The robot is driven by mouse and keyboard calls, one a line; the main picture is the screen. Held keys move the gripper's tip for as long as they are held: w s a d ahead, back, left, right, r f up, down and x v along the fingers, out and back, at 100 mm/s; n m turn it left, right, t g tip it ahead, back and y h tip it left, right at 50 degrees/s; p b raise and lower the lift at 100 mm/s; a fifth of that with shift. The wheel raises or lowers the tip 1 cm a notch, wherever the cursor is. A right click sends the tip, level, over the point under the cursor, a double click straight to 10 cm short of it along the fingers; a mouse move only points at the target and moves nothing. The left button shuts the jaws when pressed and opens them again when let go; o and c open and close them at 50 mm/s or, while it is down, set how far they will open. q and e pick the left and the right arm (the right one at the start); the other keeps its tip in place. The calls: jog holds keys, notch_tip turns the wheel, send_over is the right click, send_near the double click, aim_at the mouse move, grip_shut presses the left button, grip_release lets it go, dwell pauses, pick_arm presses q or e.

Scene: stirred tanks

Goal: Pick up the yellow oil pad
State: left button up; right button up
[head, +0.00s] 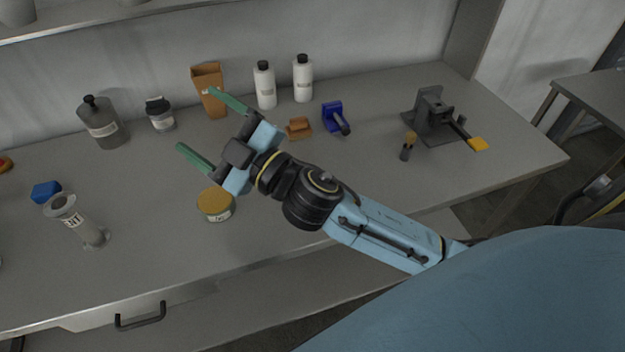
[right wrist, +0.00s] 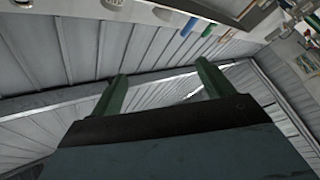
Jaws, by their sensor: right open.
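A small flat yellow square (head: 479,144), which looks like the yellow oil pad, lies at the right of the bench, by the end of a dark grey clamp-like device (head: 433,112). I cannot tell whether the two touch. My right gripper (head: 196,120) is open and empty above the left middle of the bench, far to the left of the yellow square. Its green fingers point up and left. They also show in the right wrist view (right wrist: 160,75), with nothing between them. My left gripper is not in view.
A yellow-lidded jar (head: 216,206) stands below my right gripper. An orange-brown holder (head: 209,92), white bottles (head: 264,86), a brown block (head: 298,128) and a blue item (head: 333,118) stand behind. A small brush-like item (head: 407,146) is left of the square. The bench's front right is clear.

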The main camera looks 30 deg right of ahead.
jog(key=s+a+r+n+g+y, duration=0.2)
jog(key=a+n+g+y, duration=0.6)
jog(key=n, duration=0.4)
notch_tip(320, 180, down, 8)
jog(key=s+d+n+g+h, duration=0.1)
jog(key=s+n+g+h, duration=0.15)
jog(key=n+g, duration=0.65)
jog(key=w+d+f+m+g+h, duration=0.1)
jog(key=w+d+f+h, duration=0.1)
jog(key=d+h, duration=0.5)
jog(key=w+d+f+h, duration=0.2)
jog(key=d+h, duration=0.1)
jog(key=d, duration=0.8)
jog(key=w+d+f+m+g+h, duration=0.1)
jog(key=w+d+f+h, duration=0.1)
jog(key=d+h, duration=0.5)
jog(key=f, duration=0.2)
jog(key=d+f+y, duration=0.1)
jog(key=f, duration=0.1)
jog(key=d+f+y, duration=0.1)
jog(key=f, duration=0.2)
jog(key=shift+a+f+p, duration=0.2)
jog(key=shift+f+p, duration=0.1)
jog(key=shift+f, duration=2.75)
jog(key=shift+c, duration=0.3)
